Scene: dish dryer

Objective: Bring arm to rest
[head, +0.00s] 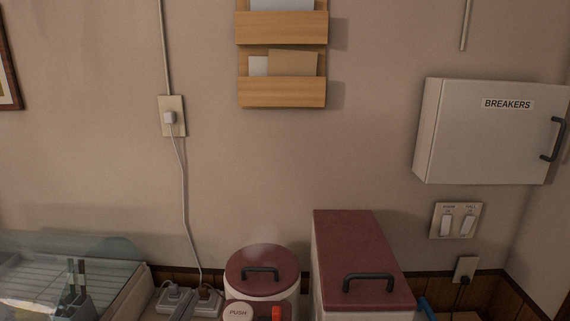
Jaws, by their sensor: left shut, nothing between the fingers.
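My right gripper is not in view.
A red-lidded round canister (262,262) and a tall red-lidded bin (355,245) stand by the wall. Plugs (172,298) sit left of the canister. A breaker box (480,140) and a wooden letter rack (283,93) hang on the wall.

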